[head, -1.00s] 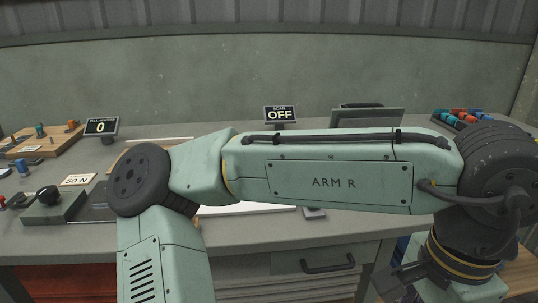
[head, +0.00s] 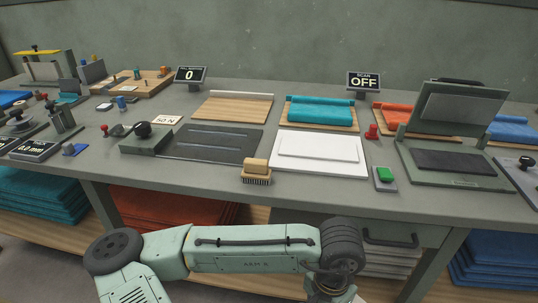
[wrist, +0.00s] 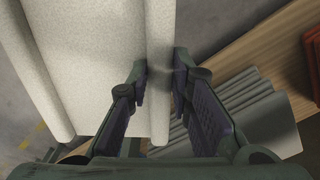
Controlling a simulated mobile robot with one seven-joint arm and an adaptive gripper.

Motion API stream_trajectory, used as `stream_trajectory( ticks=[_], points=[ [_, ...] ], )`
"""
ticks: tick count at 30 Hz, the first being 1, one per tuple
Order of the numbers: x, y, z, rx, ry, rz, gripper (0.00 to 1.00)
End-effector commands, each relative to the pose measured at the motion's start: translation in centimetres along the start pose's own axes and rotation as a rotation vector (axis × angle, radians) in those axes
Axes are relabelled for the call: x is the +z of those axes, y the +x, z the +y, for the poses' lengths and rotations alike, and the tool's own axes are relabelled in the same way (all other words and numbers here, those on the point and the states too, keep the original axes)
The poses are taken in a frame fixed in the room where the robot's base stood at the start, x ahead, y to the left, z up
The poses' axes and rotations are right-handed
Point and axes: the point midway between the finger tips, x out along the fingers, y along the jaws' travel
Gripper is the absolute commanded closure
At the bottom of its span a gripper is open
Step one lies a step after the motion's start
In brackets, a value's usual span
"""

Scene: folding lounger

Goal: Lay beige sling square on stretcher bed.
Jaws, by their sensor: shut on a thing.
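The beige sling (wrist: 100,60) hangs in the wrist view as a pale speckled cloth with a rolled edge along each side. My gripper (wrist: 160,72) is shut on its right rolled edge, one finger on either side. On the bench, a dark flat plate with two long slots (head: 210,143) looks like the stretcher bed, though I cannot be sure. It is bare, with a black-knobbed block (head: 145,137) at its left end.
A white panel (head: 345,168) lies right of the dark plate, a brush (head: 256,172) in front between them. Behind are an empty wooden board (head: 230,110) and a teal sling on a board (head: 320,112). An open-lidded device (head: 455,165) stands right. Folded cloths fill the shelf below.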

Motion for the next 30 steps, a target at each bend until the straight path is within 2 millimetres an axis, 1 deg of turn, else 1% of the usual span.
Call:
stream_trajectory(
  ticks=[1, 2, 3, 5, 6, 8, 9, 11, 12, 15, 19, 23, 25, 30],
  points=[
    [0.3, 2.5, -1.9, 0.01, -0.094, -0.006, 1.0],
    [0.3, 4.0, -3.1, 0.009, -0.142, -0.005, 1.0],
    [0.4, 5.9, -4.5, 0.009, -0.206, -0.005, 1.0],
    [0.5, 8.7, -6.8, 0.008, -0.303, -0.005, 1.0],
    [0.6, 10.6, -8.3, 0.007, -0.368, -0.004, 1.0],
    [0.7, 13.4, -10.5, 0.006, -0.464, -0.004, 1.0],
    [0.8, 15.3, -11.9, 0.005, -0.524, -0.004, 1.0],
    [0.9, 17.8, -13.9, 0.004, -0.61, -0.004, 1.0],
    [1.0, 19.4, -15.1, 0.004, -0.664, -0.004, 1.0],
    [1.0, 22.5, -17.6, 0.003, -0.769, -0.001, 1.0],
    [1.2, 25.6, -20.1, 0.001, -0.876, -0.001, 1.0],
    [1.3, 28.2, -22.1, 0.001, -0.962, -0.001, 1.0],
    [0.9, 27.8, -21.8, 0.004, -0.951, 0.009, 1.0],
    [0.7, 27.7, -21.9, 0.002, -0.944, 0.015, 1.0]
  ],
)
